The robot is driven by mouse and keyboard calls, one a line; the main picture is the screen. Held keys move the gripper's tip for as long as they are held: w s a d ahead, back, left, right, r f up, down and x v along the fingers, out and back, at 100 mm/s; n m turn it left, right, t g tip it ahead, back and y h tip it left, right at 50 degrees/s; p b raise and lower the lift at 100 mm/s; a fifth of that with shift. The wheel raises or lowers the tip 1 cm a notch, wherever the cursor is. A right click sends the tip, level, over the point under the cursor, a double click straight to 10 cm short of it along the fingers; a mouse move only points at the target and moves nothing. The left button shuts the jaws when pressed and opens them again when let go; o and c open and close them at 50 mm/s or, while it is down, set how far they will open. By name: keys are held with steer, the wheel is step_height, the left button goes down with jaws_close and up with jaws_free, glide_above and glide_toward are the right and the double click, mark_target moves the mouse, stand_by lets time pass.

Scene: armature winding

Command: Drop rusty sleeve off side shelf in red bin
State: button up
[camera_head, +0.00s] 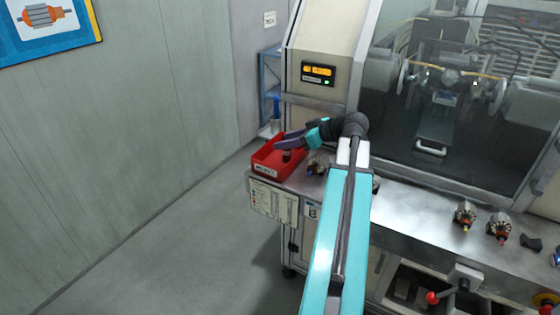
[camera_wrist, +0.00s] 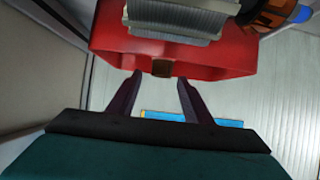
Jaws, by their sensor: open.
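The red bin (camera_head: 263,163) stands at the left end of the metal bench, with a white label on its front; it also fills the top of the wrist view (camera_wrist: 235,62). My gripper (camera_head: 281,145) is over the bin, its two dark fingers apart in the wrist view (camera_wrist: 160,77). A small brown piece (camera_head: 287,155) shows at the bin, just below the fingers; it may be the rusty sleeve, and I cannot tell whether it touches the bin floor. A small brown square (camera_wrist: 162,69) shows between the fingertips in the wrist view.
An armature (camera_head: 318,165) lies on the bench right of the bin. Two more armatures (camera_head: 465,214) (camera_head: 499,227) sit farther right along the bench (camera_head: 420,215). The winding machine (camera_head: 330,60) rises behind. A blue rack (camera_head: 268,85) stands at the back left. Open floor lies left.

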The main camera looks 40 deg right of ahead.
steer(key=b+v, duration=0.3)
steer(key=v, duration=0.9)
steer(key=shift+s, duration=0.1)
steer(key=shift+v, duration=0.85)
